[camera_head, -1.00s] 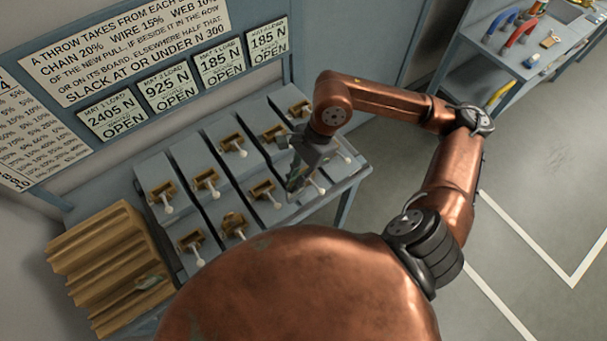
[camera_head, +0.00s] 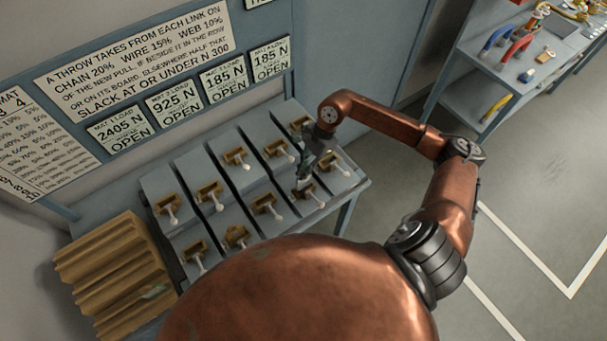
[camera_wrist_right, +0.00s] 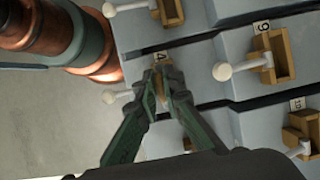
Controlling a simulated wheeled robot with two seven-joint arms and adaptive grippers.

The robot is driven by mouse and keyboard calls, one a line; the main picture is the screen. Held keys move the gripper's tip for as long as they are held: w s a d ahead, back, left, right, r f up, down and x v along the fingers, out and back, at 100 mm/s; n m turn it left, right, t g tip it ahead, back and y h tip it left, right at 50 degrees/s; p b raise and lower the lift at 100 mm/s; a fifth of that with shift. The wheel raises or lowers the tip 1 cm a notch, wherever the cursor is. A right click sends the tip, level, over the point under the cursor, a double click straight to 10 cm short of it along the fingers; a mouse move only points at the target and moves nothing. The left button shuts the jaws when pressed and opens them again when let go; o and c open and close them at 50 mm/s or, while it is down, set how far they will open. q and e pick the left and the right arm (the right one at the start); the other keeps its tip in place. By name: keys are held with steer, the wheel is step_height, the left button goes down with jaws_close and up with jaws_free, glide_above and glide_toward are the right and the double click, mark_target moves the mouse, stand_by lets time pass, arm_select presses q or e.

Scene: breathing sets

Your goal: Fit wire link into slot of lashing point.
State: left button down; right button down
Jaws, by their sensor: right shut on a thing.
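The lashing points are small brass slotted brackets on grey sloped blocks, each with a white-knobbed lever. My right gripper (camera_head: 303,181) is at a front-row bracket (camera_head: 309,192) near the right end. In the wrist view, my right gripper (camera_wrist_right: 164,76) has its green fingertips together over the bracket by the label 4 (camera_wrist_right: 161,56). That bracket is mostly hidden behind the fingers, and its white knob (camera_wrist_right: 109,97) shows to their left. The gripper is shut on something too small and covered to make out. I cannot pick out the wire link. My left gripper is out of view.
Bracket 9 (camera_wrist_right: 278,56) stands just right of the fingers, with its white knob (camera_wrist_right: 222,71) close by. A ridged yellow rack (camera_head: 110,265) stands left of the blocks. Load signs (camera_head: 174,107) line the wall. A tool bench (camera_head: 500,65) stands far right; the floor between is clear.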

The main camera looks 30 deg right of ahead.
mark_target(300, 186)
steer(key=f, duration=0.1)
steer(key=f+p, duration=0.1)
steer(key=f, duration=0.1)
steer(key=shift+s+f, duration=0.1)
steer(key=shift+s, duration=0.25)
steer(key=shift+s+f, duration=0.1)
steer(key=shift+s, duration=0.1)
steer(key=c, duration=2.4)
jaws_free()
steer(key=shift+f, duration=0.15)
steer(key=shift+o, duration=0.7)
steer(key=shift+w+f, duration=0.1)
steer(key=shift+w, duration=0.2)
steer(key=shift+o, duration=0.8)
steer(key=shift+w, duration=0.45)
steer(key=shift+s+r, duration=0.3)
steer(key=shift+r, duration=0.1)
steer(key=shift+w+d+r, duration=0.15)
steer(key=shift+d+r, duration=0.05)
steer(key=shift+b+v, duration=1.45)
steer(key=shift+v, duration=4.25)
